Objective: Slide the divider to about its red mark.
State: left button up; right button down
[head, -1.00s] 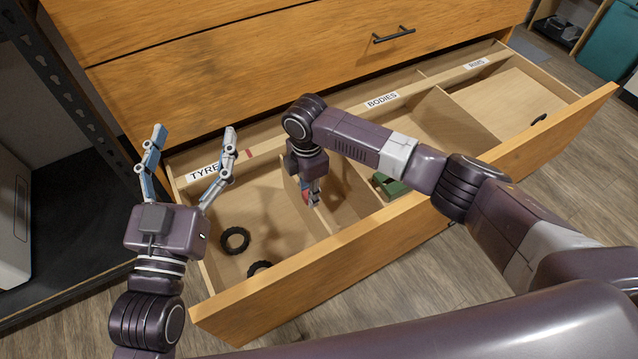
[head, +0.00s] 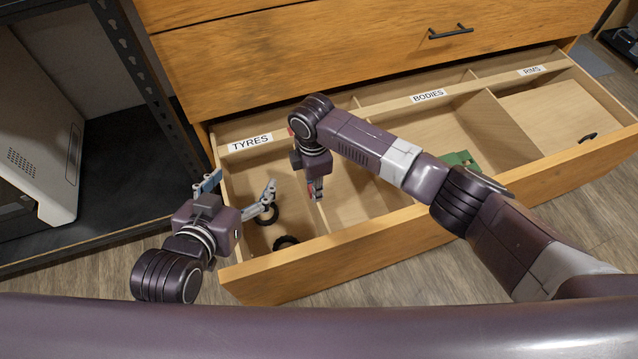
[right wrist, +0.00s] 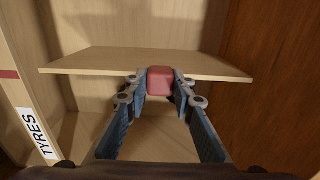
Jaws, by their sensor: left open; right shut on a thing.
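The divider (right wrist: 95,62) is a thin light wooden board across the drawer, with a red block handle (right wrist: 160,80) on it. My right gripper (head: 316,190) is shut on that handle, inside the drawer; its fingers also show on both sides of the block in the right wrist view. The red mark (right wrist: 8,74) is on the rail beside the TYRES label and looks about level with the divider's left end. In the head view the mark (head: 291,131) is partly hidden by my right arm. My left gripper (head: 241,185) is open and empty at the drawer's left end.
The open drawer (head: 420,215) has TYRES, BODIES and RIMS labels. Black tyres (head: 285,243) lie in the left compartment, near my left gripper. A green body (head: 459,160) lies right of the divider. A dark metal shelf (head: 150,90) stands at left.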

jog(key=shift+a, duration=0.1)
jog(key=c, duration=1.6)
grip_release()
notch_tip(320, 180, up, 12)
